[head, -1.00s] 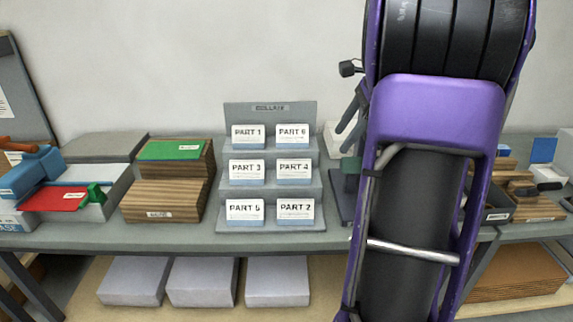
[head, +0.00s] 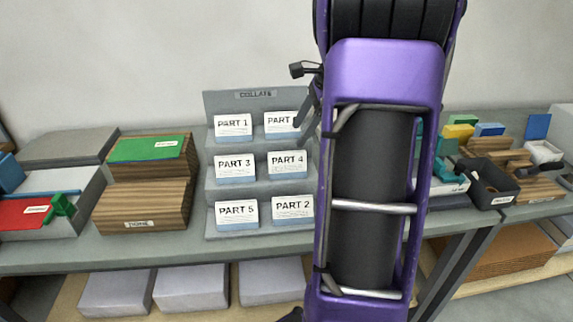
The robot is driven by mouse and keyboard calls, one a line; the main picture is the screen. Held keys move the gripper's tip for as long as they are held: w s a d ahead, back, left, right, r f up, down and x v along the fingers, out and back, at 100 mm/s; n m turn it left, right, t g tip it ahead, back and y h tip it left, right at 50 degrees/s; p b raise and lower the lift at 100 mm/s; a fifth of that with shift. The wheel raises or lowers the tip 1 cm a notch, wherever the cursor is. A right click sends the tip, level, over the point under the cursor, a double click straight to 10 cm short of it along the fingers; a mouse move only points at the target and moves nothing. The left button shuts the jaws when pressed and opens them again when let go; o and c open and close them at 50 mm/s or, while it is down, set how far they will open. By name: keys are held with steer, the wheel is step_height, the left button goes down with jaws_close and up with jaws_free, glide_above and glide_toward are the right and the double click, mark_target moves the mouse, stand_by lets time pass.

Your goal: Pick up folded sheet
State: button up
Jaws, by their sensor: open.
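A grey stepped rack (head: 240,95) marked COLLATE holds white pieces with blue lower edges. They read PART 1 (head: 233,125), PART 3 (head: 235,165), PART 4 (head: 287,162), PART 5 (head: 237,213) and PART 2 (head: 292,208). One more top-right piece (head: 280,122) has its number covered. I cannot tell which, if any, is the folded sheet. My gripper (head: 308,112) is open, at the rack's upper right in the picture, in front of that top-right piece. My arm hides much of the gripper and the rack's right side.
A red sheet (head: 22,214) lies farther left. A dark open bin (head: 490,185) is at right. Pale boxes (head: 190,288) sit under the table.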

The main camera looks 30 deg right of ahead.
mark_target(286, 155)
steer(key=x, duration=0.3)
steer(key=b+x, duration=0.1)
steer(key=x, duration=0.5)
steer(key=shift+w+f, duration=0.2)
steer(key=shift+w, duration=0.2)
steer(key=shift+f, duration=0.25)
